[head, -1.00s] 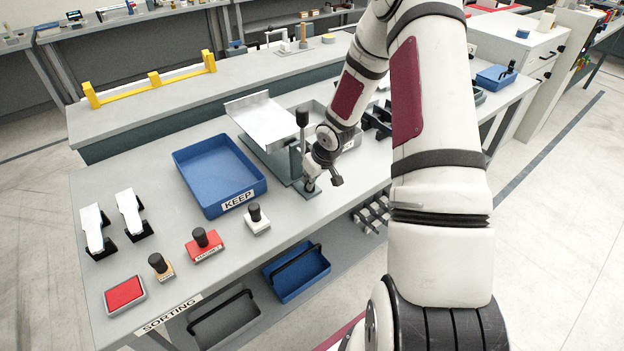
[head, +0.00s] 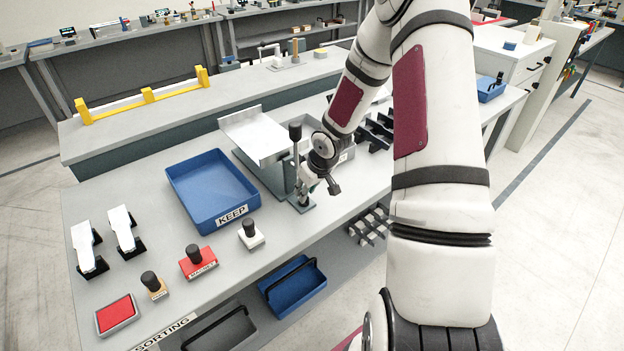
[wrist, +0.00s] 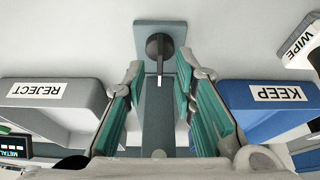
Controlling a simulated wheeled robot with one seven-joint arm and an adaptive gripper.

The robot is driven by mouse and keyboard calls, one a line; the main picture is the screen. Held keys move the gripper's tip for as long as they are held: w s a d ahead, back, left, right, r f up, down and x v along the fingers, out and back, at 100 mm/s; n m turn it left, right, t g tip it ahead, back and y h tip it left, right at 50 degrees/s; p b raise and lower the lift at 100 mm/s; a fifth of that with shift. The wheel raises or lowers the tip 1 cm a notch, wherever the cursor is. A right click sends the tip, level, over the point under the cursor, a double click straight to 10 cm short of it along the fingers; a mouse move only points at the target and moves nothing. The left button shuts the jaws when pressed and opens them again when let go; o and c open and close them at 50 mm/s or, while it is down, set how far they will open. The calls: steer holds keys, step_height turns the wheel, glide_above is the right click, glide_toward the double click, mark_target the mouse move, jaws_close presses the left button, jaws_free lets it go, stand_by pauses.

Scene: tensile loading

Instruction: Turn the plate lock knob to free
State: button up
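The plate lock knob (wrist: 158,46) is dark and round, with a narrow pointer ending in a white mark towards the bottom of the wrist view. It sits on a grey-green base (wrist: 158,28), whose foot also shows in the head view (head: 303,205). My gripper (wrist: 160,75) is open, its green-padded fingers apart on either side of the pointer, with nothing visibly held. The knob's head lies between or just past the fingertips; contact is not visible. In the head view my gripper (head: 311,183) is low beside the stand with the sloping white plate (head: 262,138).
A black-topped post (head: 295,132) stands close to my gripper. The blue KEEP tray (head: 212,185) is left of the stand; a grey REJECT tray (wrist: 50,92) is on the other side. Stamps, including a red one (head: 198,262), stand near the front edge.

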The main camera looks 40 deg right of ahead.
steer(key=v, duration=0.9)
steer(key=shift+s+r, duration=0.15)
steer(key=shift+r, duration=0.05)
steer(key=shift+a+r, duration=0.1)
steer(key=s+a+r+h, duration=0.1)
steer(key=s+a+r, duration=0.6)
steer(key=r, duration=0.4)
steer(key=s+a+r+h, duration=0.2)
steer(key=s+a+r, duration=0.5)
steer(key=r, duration=0.5)
steer(key=s+a+r+t+y, duration=0.1)
steer(key=s+a+r+y, duration=0.1)
steer(key=s+a, duration=0.4)
steer(key=shift+s+r+m+y, duration=0.3)
steer(key=shift+s+r+y, duration=0.1)
steer(key=shift+s, duration=0.8)
